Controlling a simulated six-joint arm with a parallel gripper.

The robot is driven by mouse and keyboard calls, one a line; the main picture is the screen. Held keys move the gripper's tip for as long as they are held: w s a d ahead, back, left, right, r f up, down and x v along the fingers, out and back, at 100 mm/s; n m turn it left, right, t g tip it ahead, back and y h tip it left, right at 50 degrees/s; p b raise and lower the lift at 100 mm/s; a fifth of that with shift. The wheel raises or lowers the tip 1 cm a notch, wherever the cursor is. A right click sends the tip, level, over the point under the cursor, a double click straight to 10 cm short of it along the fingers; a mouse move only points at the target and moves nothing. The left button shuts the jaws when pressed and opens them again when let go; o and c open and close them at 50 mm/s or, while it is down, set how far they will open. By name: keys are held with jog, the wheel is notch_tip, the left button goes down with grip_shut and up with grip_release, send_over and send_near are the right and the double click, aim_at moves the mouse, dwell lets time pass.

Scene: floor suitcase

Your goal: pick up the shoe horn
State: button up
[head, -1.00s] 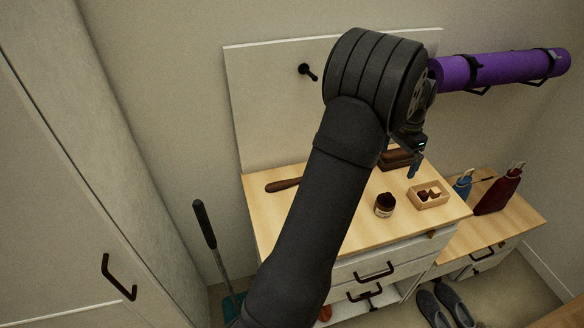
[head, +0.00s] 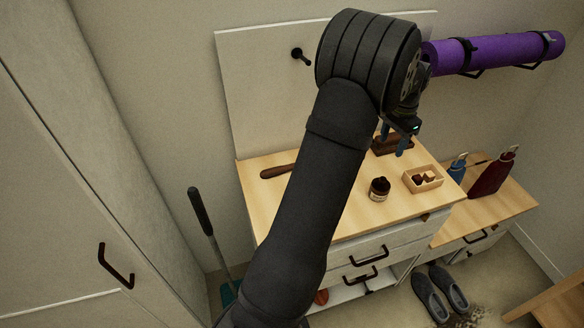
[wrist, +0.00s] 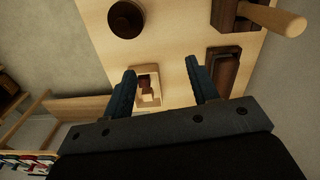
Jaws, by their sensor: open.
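A long brown rounded piece (head: 280,171) lies on the cabinet top at the left in the head view. It may be the shoe horn, but my arm hides its right part and I cannot be sure. My gripper (head: 404,144) is open above the right back of the cabinet top, to the right of that piece and apart from it. In the wrist view my gripper (wrist: 160,88) has nothing between its blue fingers. A pale wooden handle (wrist: 272,16) on a dark brown part shows at the upper right there; I cannot tell if it is the same piece.
A brown jar (head: 379,188), a small wooden box (head: 423,181) and a dark brush-like block (wrist: 222,70) stand near my gripper on the cabinet top (head: 340,220). A white back panel (head: 250,90) and purple roll (head: 490,52) rise behind. Bottles stand on the lower right bench.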

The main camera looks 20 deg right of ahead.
jog(key=n+h, duration=0.5)
jog(key=n, duration=3)
send_over(281, 169)
jog(key=shift+g, duration=0.3)
notch_tip(281, 169, down, 9)
jog(key=shift+w+f, duration=0.1)
jog(key=shift+x, duration=2.65)
jog(key=shift+w+d, duration=0.15)
jog(key=c, duration=1.1)
